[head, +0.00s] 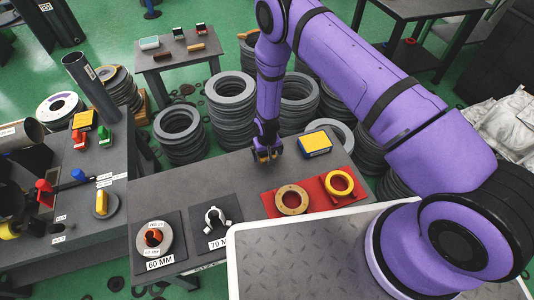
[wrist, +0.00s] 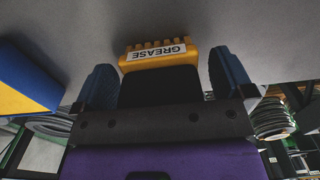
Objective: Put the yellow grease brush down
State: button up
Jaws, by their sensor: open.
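The yellow grease brush (wrist: 160,56), labelled GREASE, is between my two fingers in the wrist view, with a narrow gap to each finger. My gripper (wrist: 165,82) is open around it. In the head view my gripper (head: 267,154) points down at the far part of the dark grey table (head: 190,190). Only small yellow bits of the brush show there between the fingers. The brush appears to be at the table surface; its underside is hidden.
A yellow and blue box (head: 314,143) stands just right of my gripper. A red mat (head: 318,196) holds a tan ring (head: 292,200) and a yellow ring (head: 339,183). Plates marked 60 MM (head: 160,264) and 70 MM (head: 219,243) lie in front. The table left of my gripper is clear.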

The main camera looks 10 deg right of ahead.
notch_tip(320, 180, up, 12)
jog(key=shift+r, duration=0.1)
dwell(0.4)
jog(key=shift+w+r, duration=0.15)
jog(key=shift+r, duration=0.15)
jog(key=s+d+r+t, duration=0.1)
jog(key=d+r, duration=0.2)
jog(key=r, duration=0.9)
jog(key=d+r+m, duration=0.1)
jog(key=d+r, duration=0.3)
jog(key=r, duration=0.9)
jog(key=s+d+r+t, duration=0.1)
jog(key=d+r, duration=0.2)
jog(key=r, duration=0.9)
jog(key=s+d+r+t, duration=0.1)
jog(key=s+d+r, duration=0.3)
jog(key=s, duration=0.5)
jog(key=s+d+r+m+t, duration=0.1)
jog(key=s+d+r, duration=0.2)
jog(key=s+r, duration=0.5)
jog(key=s+d+r+t, duration=0.1)
jog(key=s+d+r, duration=0.3)
jog(key=s, duration=0.7)
notch_tip(320, 180, up, 2)
jog(key=shift+d+r, duration=0.1)
jog(key=shift+d, duration=0.2)
